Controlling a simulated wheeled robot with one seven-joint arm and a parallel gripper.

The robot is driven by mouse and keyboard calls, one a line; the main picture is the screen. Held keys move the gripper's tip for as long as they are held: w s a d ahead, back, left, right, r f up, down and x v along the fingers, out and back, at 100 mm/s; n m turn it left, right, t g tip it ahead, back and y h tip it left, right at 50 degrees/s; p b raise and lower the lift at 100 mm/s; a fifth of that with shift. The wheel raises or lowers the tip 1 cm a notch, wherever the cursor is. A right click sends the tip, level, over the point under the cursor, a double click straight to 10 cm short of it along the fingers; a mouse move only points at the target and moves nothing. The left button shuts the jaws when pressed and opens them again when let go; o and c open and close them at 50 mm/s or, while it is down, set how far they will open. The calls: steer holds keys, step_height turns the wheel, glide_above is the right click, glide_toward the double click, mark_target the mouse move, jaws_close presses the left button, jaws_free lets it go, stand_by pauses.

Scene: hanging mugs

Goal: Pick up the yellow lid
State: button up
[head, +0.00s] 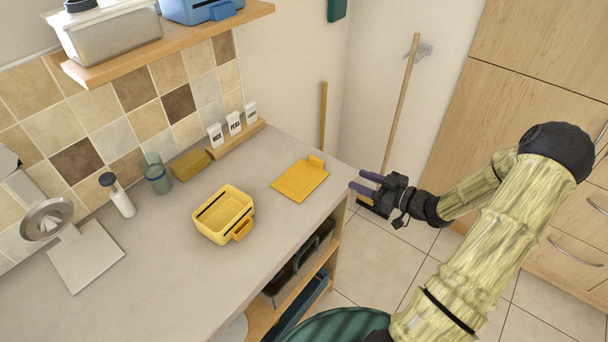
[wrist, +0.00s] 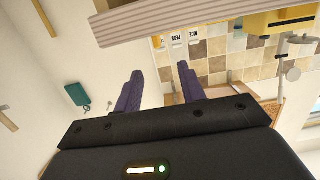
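The yellow lid (head: 300,181) lies flat on the grey counter near its right end, with a raised tab at its far corner. A yellow box (head: 224,215), open at the top, stands on the counter to the left of the lid. My gripper (head: 360,182) is just beyond the counter's right edge, to the right of the lid and apart from it. In the wrist view my gripper (wrist: 159,85) shows two purple fingers spread apart with nothing between them. A yellow object (wrist: 283,20) shows at the top right there; I cannot tell surely which it is.
The counter (head: 150,270) also carries a glass (head: 155,174), a soap dispenser (head: 118,196), a sponge-like block (head: 190,164) and several white labelled containers (head: 234,124). A wooden shelf (head: 170,42) hangs above. A broom (head: 402,100) leans behind my gripper. The counter around the lid is clear.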

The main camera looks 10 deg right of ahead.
mark_target(324, 163)
steer(key=p+x, duration=0.1)
steer(key=x, duration=0.8)
steer(key=shift+w+a, duration=0.15)
steer(key=shift+w, duration=0.15)
steer(key=p+x, duration=0.2)
steer(key=x, duration=0.3)
steer(key=shift+w+r, duration=0.2)
steer(key=shift+w, duration=0.1)
jaws_close()
